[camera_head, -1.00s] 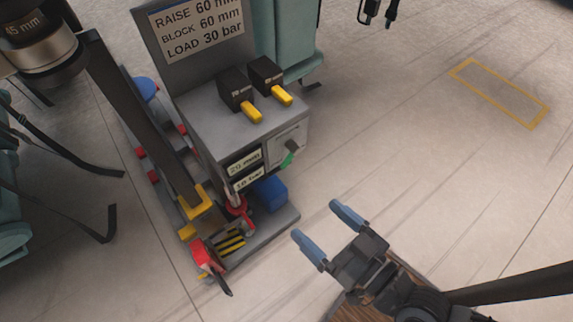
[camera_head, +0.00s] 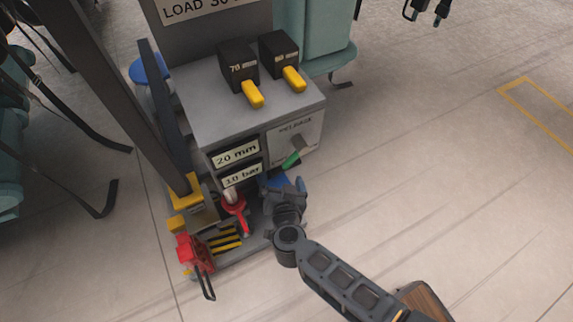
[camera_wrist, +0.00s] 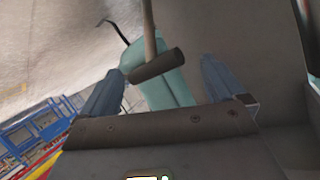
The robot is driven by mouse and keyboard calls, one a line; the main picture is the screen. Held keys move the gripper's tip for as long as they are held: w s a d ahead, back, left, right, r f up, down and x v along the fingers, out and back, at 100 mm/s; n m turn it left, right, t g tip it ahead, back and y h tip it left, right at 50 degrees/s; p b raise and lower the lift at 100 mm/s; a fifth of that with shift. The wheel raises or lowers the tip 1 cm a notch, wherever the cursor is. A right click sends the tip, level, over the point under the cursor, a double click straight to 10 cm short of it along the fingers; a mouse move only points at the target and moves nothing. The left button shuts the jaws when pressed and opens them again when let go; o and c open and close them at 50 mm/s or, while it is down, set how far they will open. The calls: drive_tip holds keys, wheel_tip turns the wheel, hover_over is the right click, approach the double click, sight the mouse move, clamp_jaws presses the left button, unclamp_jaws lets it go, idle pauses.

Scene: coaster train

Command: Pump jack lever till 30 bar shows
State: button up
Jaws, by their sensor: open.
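The grey jack unit (camera_head: 245,125) shows "20 mm" on its upper readout (camera_head: 236,154) and "10 bar" on its lower readout (camera_head: 242,176). My gripper (camera_head: 284,186) is low at the unit's front right corner, and its fingers are mostly hidden in the head view. In the wrist view my gripper (camera_wrist: 163,68) is open, with a dark cross grip on a pale rod (camera_wrist: 158,65) between or just beyond its fingers. This looks like a lever handle, but contact cannot be told. A red part with a pale top (camera_head: 235,210) stands left of my gripper.
Two black boxes with yellow toggles (camera_head: 253,94) sit on top of the unit. A red clamp-like part (camera_head: 192,253) stands at the front left.

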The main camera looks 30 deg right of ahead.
sight(280, 169)
drive_tip(key=b+x, duration=0.2)
drive_tip(key=x, duration=0.4)
drive_tip(key=shift+f+b, duration=0.1)
drive_tip(key=shift+b, duration=0.3)
drive_tip(key=shift+w+d+f, duration=0.1)
drive_tip(key=shift+w+d, duration=0.15)
drive_tip(key=shift+w, duration=0.3)
drive_tip(key=shift+c, duration=0.4)
drive_tip(key=c, duration=1.2)
drive_tip(key=shift+f+b, duration=0.1)
drive_tip(key=shift+b, duration=0.25)
